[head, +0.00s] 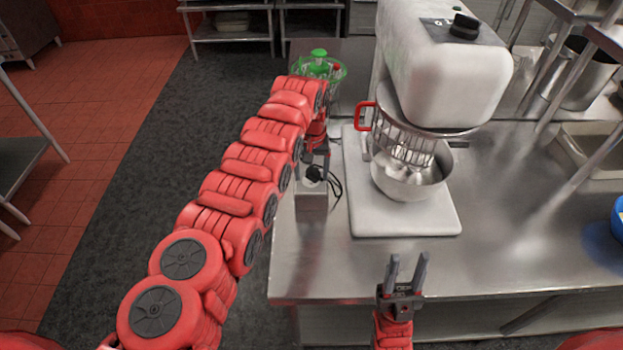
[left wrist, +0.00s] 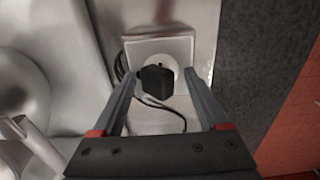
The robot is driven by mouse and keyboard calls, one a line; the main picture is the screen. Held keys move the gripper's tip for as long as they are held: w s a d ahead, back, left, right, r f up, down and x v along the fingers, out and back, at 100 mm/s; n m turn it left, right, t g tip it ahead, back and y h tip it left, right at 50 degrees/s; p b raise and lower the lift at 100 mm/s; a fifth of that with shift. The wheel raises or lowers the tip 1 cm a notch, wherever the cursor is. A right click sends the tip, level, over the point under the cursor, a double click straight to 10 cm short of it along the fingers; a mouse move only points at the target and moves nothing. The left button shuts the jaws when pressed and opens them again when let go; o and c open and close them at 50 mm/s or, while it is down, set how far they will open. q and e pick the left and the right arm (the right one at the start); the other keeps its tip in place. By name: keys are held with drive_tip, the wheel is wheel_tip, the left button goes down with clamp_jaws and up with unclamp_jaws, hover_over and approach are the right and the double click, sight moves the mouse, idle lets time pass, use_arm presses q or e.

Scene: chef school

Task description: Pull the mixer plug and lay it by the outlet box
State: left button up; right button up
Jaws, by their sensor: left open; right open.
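The black mixer plug (head: 314,173) sits at the top of the grey outlet box (head: 311,201) on the steel counter. In the left wrist view, the plug (left wrist: 158,82) covers part of a round white socket on the box's face (left wrist: 140,52). My left gripper (left wrist: 160,74) is open, one finger to each side of the plug, with gaps visible. Whether the fingertips reach down to it, I cannot tell. The black cord (head: 335,184) loops beside the box. The white mixer (head: 440,70) stands on a white board. My right gripper (head: 405,262) is open and empty above the counter's front.
The mixer's steel bowl (head: 410,182) and white board (head: 405,222) lie just right of the box. A green-lidded container (head: 319,66) stands behind my left arm. A blue bowl (head: 618,217) is at the right edge. The counter front is mostly clear.

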use_arm(q)
drive_tip(key=shift+s+d+f+b, duration=0.15)
drive_tip(key=shift+d+b, duration=0.1)
drive_tip(key=shift+b, duration=0.15)
idle(0.5)
drive_tip(key=shift+d+b, duration=0.1)
drive_tip(key=shift+b, duration=0.25)
drive_tip(key=shift+d, duration=0.1)
drive_tip(key=c, duration=0.7)
clamp_jaws()
